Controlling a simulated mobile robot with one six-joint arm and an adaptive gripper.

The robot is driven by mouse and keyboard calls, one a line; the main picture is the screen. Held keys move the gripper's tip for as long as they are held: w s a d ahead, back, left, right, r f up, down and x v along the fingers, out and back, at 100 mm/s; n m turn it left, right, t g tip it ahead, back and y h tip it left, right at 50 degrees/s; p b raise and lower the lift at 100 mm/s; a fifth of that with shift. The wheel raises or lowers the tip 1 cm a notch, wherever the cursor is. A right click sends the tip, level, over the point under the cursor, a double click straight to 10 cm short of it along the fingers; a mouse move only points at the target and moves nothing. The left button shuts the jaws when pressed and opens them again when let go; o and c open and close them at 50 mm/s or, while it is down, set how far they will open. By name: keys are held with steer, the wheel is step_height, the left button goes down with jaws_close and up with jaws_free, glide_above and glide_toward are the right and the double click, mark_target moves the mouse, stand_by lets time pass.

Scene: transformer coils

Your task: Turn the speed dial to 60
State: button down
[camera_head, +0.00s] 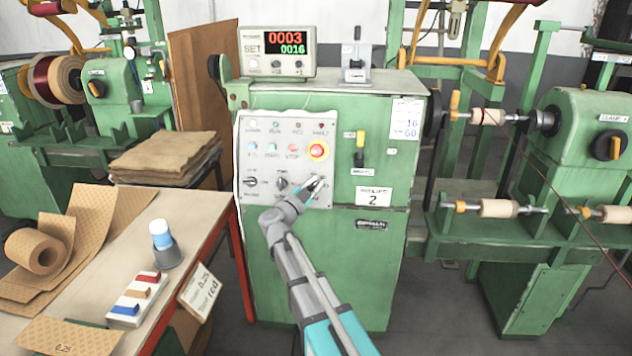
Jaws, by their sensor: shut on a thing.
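The grey control panel (264,155) is on the front of the green machine cabinet (285,262). Its lower row has a left knob (250,182), a middle knob (282,184) and, at the right end, the speed dial (321,181), mostly covered by my gripper. My gripper (317,186) reaches up from below and is shut on this dial. The dial's pointer and scale are too small and hidden to read.
A red stop button (317,151) sits just above my gripper. A counter display (278,48) reads 0003 over 0016. A paper tag (406,119) shows 16 and 60. A worktable (193,252) with small items stands left; winding machines stand right.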

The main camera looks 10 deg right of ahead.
steer(key=shift+w+f, duration=0.1)
stand_by(0.4)
steer(key=c, duration=0.7)
jaws_free()
steer(key=shift+w, duration=0.1)
